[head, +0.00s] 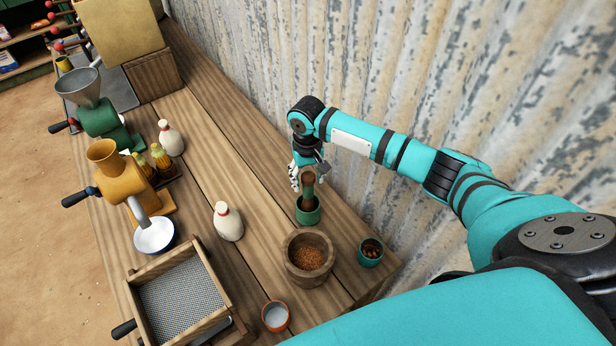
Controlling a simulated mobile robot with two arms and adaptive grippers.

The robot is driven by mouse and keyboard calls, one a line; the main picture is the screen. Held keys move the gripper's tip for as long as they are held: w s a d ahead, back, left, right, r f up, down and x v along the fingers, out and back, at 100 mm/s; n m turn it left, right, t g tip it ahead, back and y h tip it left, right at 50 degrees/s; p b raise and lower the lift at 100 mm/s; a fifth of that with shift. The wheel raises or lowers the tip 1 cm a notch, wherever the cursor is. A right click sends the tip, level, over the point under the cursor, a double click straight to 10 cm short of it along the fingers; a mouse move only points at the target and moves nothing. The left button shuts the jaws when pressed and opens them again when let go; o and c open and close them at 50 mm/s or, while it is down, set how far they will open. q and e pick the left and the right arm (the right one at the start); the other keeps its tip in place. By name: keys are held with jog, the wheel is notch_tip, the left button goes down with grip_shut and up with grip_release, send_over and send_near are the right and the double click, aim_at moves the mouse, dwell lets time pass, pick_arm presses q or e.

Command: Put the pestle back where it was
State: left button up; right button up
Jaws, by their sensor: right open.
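The brown wooden pestle (308,189) stands upright in a small green cup (308,215) on the wooden table, near the corrugated wall. My right gripper (309,172) is open at the pestle's upper end. I cannot tell whether its fingers touch the pestle. A wooden mortar (295,274) with reddish-brown grounds in it stands in front of the cup. My left gripper is not in view.
A green cup with brown nuts (370,252) stands right of the mortar. A white bottle (228,222), a small orange-rimmed bowl (275,317) and a framed sieve (185,299) are to the left. Grinders line the far-left edge. The corrugated wall (420,80) bounds the table behind.

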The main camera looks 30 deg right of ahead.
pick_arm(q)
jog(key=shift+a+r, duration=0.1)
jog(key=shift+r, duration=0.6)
pick_arm(e)
notch_tip(320, 180, up, 10)
